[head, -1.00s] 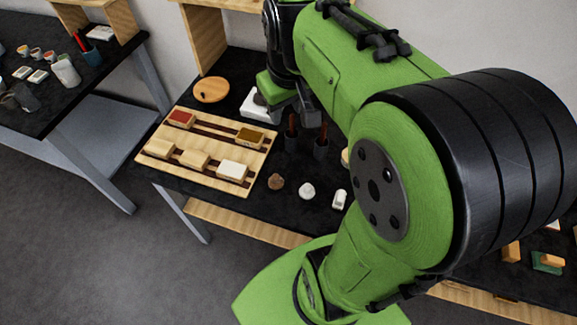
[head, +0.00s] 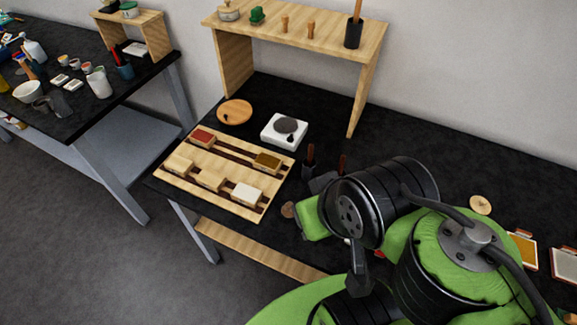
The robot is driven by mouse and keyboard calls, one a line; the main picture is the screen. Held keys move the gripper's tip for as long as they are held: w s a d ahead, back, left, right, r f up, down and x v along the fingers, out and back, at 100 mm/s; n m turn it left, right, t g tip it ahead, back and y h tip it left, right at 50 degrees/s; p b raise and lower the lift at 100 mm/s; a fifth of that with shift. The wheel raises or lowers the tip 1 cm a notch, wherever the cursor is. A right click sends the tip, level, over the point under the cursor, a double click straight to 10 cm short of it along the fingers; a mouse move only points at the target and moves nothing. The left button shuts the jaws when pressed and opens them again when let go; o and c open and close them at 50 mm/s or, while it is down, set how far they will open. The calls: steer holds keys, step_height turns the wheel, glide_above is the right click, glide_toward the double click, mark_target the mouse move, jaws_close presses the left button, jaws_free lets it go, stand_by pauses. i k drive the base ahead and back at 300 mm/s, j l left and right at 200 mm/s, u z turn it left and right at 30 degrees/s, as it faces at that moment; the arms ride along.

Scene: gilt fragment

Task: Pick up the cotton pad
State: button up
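I cannot make out the cotton pad for certain. A small white rounded piece seen earlier near the front edge of the bench is now hidden behind my wrist and arm. A small brown lump (head: 289,209) lies just left of my gripper (head: 314,220). My gripper is low over the front part of the bench, right of the wooden rack. Its green body shows, but its fingertips are hidden, so I cannot tell whether it is open or holds anything.
The wooden rack (head: 215,182) holds several blocks. Behind it are a round wooden board (head: 235,112) and a white device (head: 284,132) with a dark disc. Brown-handled tools (head: 310,154) stand behind my gripper. A wooden shelf (head: 290,38) rises at the back. A pale disc (head: 480,205) lies at right.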

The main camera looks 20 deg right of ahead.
mark_target(287, 210)
steer(key=z, duration=2)
steer(key=k+j+u, duration=0.1)
steer(key=u, duration=0.35)
steer(key=j+u, duration=0.1)
steer(key=u, duration=0.4)
steer(key=k+j+u, duration=0.1)
steer(key=u, duration=0.35)
steer(key=i+j+u, duration=0.2)
steer(key=u, duration=0.15)
steer(key=i+j+u, duration=0.2)
steer(key=u, duration=0.2)
steer(key=i+j+u, duration=0.2)
steer(key=u, duration=0.15)
